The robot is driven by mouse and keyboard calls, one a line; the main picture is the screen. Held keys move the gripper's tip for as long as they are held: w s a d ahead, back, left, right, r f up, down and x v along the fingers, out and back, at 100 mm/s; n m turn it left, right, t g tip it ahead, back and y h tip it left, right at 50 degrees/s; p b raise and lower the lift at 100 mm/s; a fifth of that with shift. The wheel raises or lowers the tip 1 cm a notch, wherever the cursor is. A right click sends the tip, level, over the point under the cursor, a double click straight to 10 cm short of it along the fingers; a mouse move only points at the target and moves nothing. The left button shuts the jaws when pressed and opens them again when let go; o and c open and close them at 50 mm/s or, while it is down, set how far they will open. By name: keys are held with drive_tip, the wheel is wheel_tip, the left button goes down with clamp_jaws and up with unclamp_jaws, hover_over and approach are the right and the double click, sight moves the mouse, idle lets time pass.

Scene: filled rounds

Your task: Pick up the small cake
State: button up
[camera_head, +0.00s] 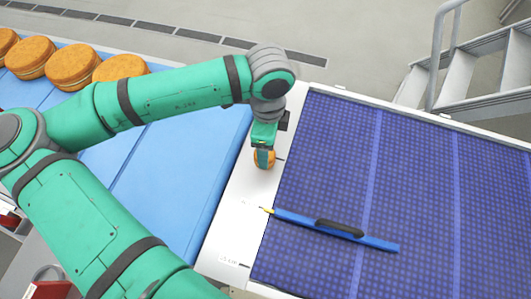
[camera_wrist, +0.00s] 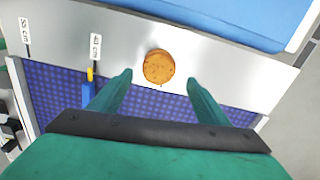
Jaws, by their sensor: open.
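The small cake (camera_wrist: 159,67) is a round, golden-brown disc on the pale metal strip, seen from above in the wrist view. It lies ahead of and between the fingertips of my gripper (camera_wrist: 159,79), which are spread apart with nothing held. In the head view the small cake (camera_head: 271,160) shows at the lower end of my gripper (camera_head: 264,153), partly hidden behind a green finger. I cannot tell from there whether the fingers touch it.
Several larger round cakes (camera_head: 72,66) stand on the blue belt (camera_head: 190,150) at the left. A blue bar (camera_head: 378,242) with a black handle and yellow tip lies across the purple-blue mat (camera_head: 415,180). Metal steps (camera_head: 460,75) stand behind. The strip around the small cake is clear.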

sight(272, 154)
drive_tip(key=shift+s+a+f, duration=0.1)
drive_tip(key=shift+s+f, duration=0.05)
drive_tip(key=shift+f, duration=0.35)
drive_tip(key=f, duration=0.5)
drive_tip(key=shift+a, duration=0.2)
drive_tip(key=shift+r, duration=0.1)
drive_tip(key=c, duration=0.8)
